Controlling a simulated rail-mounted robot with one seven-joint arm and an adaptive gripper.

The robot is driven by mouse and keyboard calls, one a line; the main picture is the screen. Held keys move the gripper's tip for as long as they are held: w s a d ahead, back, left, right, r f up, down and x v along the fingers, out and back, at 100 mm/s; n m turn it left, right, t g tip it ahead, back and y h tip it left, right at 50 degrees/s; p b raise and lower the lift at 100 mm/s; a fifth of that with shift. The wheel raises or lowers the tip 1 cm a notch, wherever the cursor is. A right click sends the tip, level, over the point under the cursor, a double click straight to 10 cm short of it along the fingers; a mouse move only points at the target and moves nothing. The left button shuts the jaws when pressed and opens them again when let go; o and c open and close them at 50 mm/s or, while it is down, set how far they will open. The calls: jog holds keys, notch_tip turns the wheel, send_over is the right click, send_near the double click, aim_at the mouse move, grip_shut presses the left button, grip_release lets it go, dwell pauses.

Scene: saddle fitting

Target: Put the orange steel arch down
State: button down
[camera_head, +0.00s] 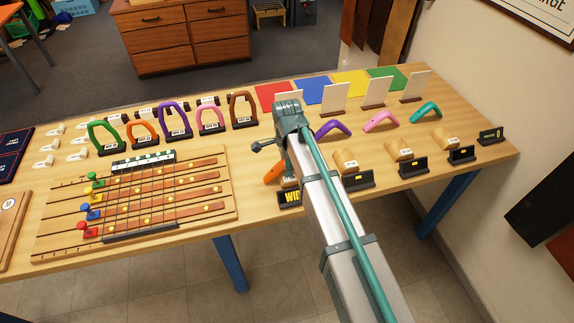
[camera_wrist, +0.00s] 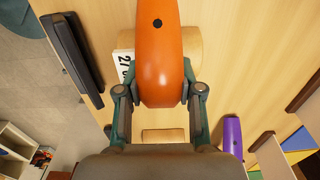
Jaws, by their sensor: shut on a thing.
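The orange steel arch (camera_wrist: 158,60) fills the top middle of the wrist view, with a dark hole near its top. My gripper (camera_wrist: 158,92) is shut on it, one finger at each side. A wooden saddle block (camera_wrist: 191,50) with a partly covered number label (camera_wrist: 125,66) lies beyond the arch. Whether the arch touches the block cannot be told. In the head view part of the orange arch (camera_head: 274,173) shows left of my arm, by a black sign (camera_head: 290,200). My arm hides the rest of it and my fingertips there.
Purple (camera_head: 333,129), pink (camera_head: 381,122) and teal (camera_head: 425,112) arches stand to the right, with wooden blocks (camera_head: 345,161) and black signs in front. Several coloured loops (camera_head: 174,120) stand behind a stringed board (camera_head: 150,200) on the left. White upright cards (camera_head: 335,98) stand at the back.

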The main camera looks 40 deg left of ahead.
jog(key=c, duration=1)
grip_release()
jog(key=shift+s+d+f, duration=0.15)
jog(key=shift+d+f, duration=0.05)
jog(key=shift+f, duration=0.35)
jog(key=shift+o, duration=1.3)
jog(key=shift+f, duration=0.1)
jog(key=shift+a+f, duration=0.1)
jog(key=shift+a, duration=0.05)
jog(key=shift+r, duration=0.2)
jog(key=shift+w+a+r, duration=0.1)
jog(key=shift+w+r, duration=0.1)
jog(key=shift+r, duration=0.3)
notch_tip(320, 180, up, 12)
jog(key=b, duration=0.2)
jog(key=shift+r, duration=0.25)
